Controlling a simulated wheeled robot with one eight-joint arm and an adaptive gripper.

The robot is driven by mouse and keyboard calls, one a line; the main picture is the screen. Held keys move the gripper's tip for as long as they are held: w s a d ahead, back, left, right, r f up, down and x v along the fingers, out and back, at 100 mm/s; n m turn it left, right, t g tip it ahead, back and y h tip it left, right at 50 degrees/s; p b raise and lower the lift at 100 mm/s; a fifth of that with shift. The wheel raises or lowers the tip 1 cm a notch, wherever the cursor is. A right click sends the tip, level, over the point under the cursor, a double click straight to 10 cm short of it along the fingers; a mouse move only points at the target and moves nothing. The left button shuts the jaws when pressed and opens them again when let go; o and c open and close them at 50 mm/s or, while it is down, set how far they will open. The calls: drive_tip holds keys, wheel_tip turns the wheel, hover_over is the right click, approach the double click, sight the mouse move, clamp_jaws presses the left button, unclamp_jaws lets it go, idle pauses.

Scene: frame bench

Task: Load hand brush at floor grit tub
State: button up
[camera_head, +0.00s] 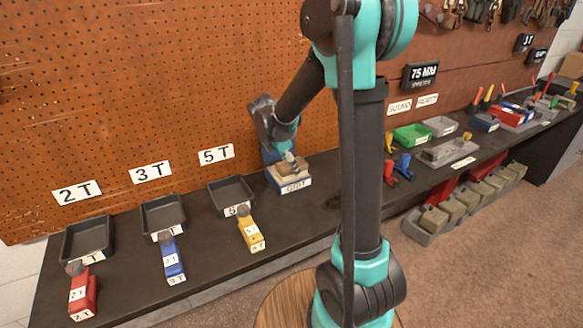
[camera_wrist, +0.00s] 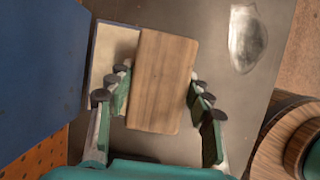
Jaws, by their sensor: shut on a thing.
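The hand brush shows in the wrist view as a plain wooden block (camera_wrist: 162,80) between my fingers; its bristles are hidden beneath. My gripper (camera_wrist: 158,78) is shut on it, with fingers along both long sides. In the head view my gripper (camera_head: 289,158) is low over the floor grit tub (camera_head: 292,185), a small box with a white front label. In the wrist view a pale strip of the tub (camera_wrist: 112,50) shows left of the brush. I cannot tell whether the brush touches the grit.
A blue panel (camera_wrist: 40,65) stands close on the left in the wrist view. Black trays (camera_head: 232,192) and red, blue and yellow labelled blocks (camera_head: 250,233) lie left along the bench. Green and grey bins (camera_head: 411,136) stand to the right. The pegboard (camera_head: 150,90) rises behind.

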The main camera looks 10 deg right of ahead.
sight(297, 161)
drive_tip(key=shift+r, duration=3.2)
